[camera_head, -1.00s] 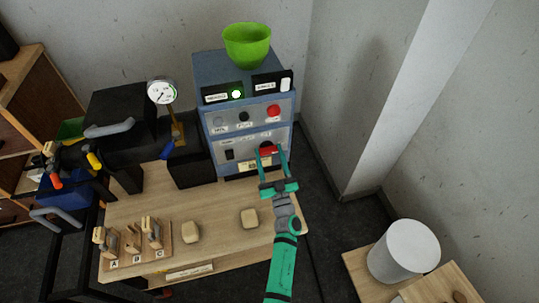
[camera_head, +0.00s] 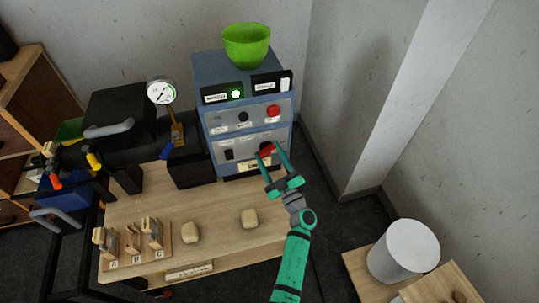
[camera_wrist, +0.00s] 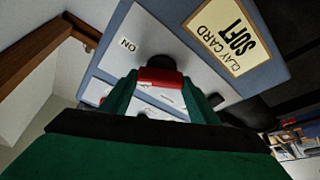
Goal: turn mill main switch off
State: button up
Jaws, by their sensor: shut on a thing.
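The mill main switch has a red handle (camera_head: 265,151) on a round black base, low on the front of the blue control cabinet (camera_head: 204,131). My gripper (camera_head: 269,150) reaches it from the front right and is shut on the red handle. In the head view the handle is tilted, its right end higher. In the wrist view the red handle (camera_wrist: 161,79) sits between the two green fingers, with the black base behind it. An ON label (camera_wrist: 128,44) shows beside the switch. The handle's exact pointing mark cannot be made out.
A green bowl (camera_head: 246,46) stands on the cabinet. A gauge (camera_head: 161,92) stands to the left. Two beige blocks lie on the wooden table (camera_head: 215,210). A white cylinder (camera_head: 404,251) stands at lower right.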

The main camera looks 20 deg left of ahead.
jog(key=n+g, duration=0.1)
jog(key=n, duration=0.2)
jog(key=n+g, duration=0.2)
jog(key=n, duration=0.2)
jog(key=shift+d+y, duration=0.15)
jog(key=shift+y, duration=0.25)
jog(key=n, duration=0.1)
jog(key=n+g, duration=0.1)
jog(key=n, duration=0.1)
jog(key=shift+s+n+g+h, duration=0.1)
jog(key=shift+n+g+h, duration=0.6)
jog(key=shift+n, duration=1.1)
jog(key=o, duration=1)
jog(key=shift+a, duration=0.2)
jog(key=shift+o, duration=0.2)
jog(key=shift+d, duration=0.1)
